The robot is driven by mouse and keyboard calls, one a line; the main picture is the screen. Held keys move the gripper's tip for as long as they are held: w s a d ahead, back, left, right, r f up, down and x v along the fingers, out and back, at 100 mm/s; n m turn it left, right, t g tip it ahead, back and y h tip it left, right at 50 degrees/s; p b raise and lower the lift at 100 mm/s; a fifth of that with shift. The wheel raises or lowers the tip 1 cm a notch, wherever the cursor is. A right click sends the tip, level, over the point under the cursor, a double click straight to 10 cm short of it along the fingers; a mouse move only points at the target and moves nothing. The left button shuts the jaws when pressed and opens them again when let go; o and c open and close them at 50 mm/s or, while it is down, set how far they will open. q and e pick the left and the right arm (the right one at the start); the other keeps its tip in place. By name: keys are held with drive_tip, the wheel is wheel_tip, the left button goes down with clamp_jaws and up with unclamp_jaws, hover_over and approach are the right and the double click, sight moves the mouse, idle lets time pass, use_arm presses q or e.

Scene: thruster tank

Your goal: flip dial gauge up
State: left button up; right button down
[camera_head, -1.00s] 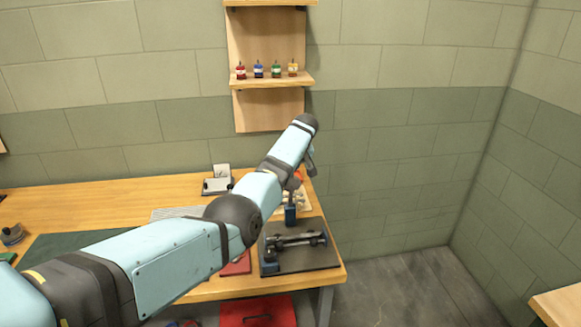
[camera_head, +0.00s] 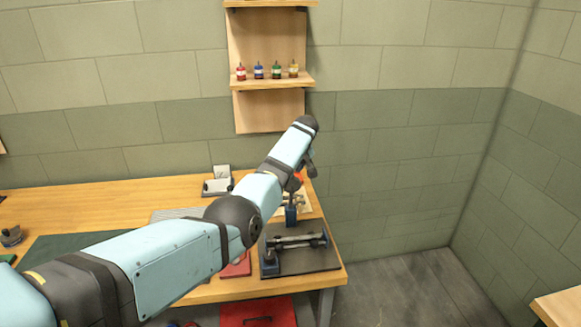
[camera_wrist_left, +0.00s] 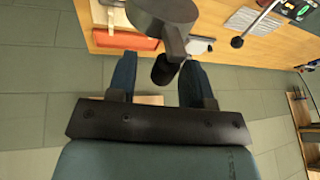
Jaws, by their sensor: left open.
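In the left wrist view a dark round body, apparently the dial gauge (camera_wrist_left: 165,8), fills the top middle. A short arm runs down from it to a dark cylinder (camera_wrist_left: 165,70) that shows between my left fingers. My left gripper (camera_wrist_left: 158,72) is open, with its two blue fingers on either side of that cylinder; I cannot tell whether they touch it. In the head view my left arm reaches over the bench and hides the fingers and most of the gauge. A blue post (camera_head: 291,215) stands below the arm's end, beside a dark plate. My right gripper is not in view.
The dark plate (camera_head: 315,262) carries a horizontal shaft (camera_head: 298,242) on supports near the right end of the wooden bench (camera_head: 195,293). A red box (camera_head: 258,313) is below the bench. A wall shelf (camera_head: 272,82) holds several small bottles. Floor right of the bench is clear.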

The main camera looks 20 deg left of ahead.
use_arm(q)
drive_tip(key=b+v, duration=0.1)
drive_tip(key=v, duration=1.2)
drive_tip(key=shift+r+b, duration=0.25)
drive_tip(key=shift+b, duration=0.15)
drive_tip(key=shift+d+f, duration=0.1)
